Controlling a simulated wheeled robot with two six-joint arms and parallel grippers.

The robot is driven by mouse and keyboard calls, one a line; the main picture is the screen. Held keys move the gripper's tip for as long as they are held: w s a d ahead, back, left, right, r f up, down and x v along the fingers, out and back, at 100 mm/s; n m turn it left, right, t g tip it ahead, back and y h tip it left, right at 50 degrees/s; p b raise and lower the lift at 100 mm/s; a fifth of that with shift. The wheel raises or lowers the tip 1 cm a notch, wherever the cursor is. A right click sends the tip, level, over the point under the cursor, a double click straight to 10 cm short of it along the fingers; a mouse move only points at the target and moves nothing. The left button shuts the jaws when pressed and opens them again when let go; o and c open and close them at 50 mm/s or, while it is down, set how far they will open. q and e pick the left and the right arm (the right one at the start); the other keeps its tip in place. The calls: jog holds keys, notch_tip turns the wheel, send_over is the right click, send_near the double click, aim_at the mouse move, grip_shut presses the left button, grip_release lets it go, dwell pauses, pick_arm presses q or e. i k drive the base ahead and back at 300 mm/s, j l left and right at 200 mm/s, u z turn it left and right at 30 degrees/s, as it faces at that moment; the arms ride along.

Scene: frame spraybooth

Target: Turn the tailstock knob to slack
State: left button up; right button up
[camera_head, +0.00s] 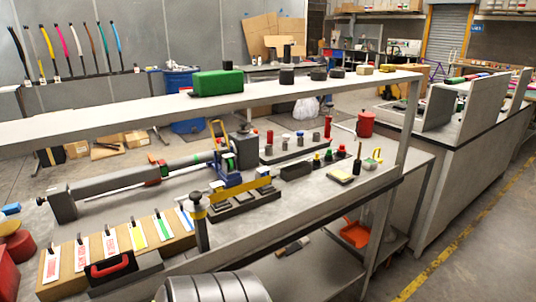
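A long grey lathe-like fixture lies across the workbench (318,192). Its left end is a dark upright block (62,204). A dark grey upright block (243,151) stands at the fixture's right end, partly behind the carriage and the shelf edge. I cannot pick out the tailstock knob for sure, nor tell how it is turned. Neither of my grippers is in view.
A raised shelf (150,118) crosses above the bench, carrying a green case (217,82) and several dark pucks. A yellow-striped floor aisle lies right.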

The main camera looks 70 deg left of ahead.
aim_at(39, 201)
jog(key=u, duration=0.4)
jog(key=i+u, duration=0.1)
jog(key=u, duration=0.3)
jog(key=l+u, duration=0.1)
jog(key=u, duration=0.3)
jog(key=i+l+u, duration=0.1)
jog(key=u, duration=2.1)
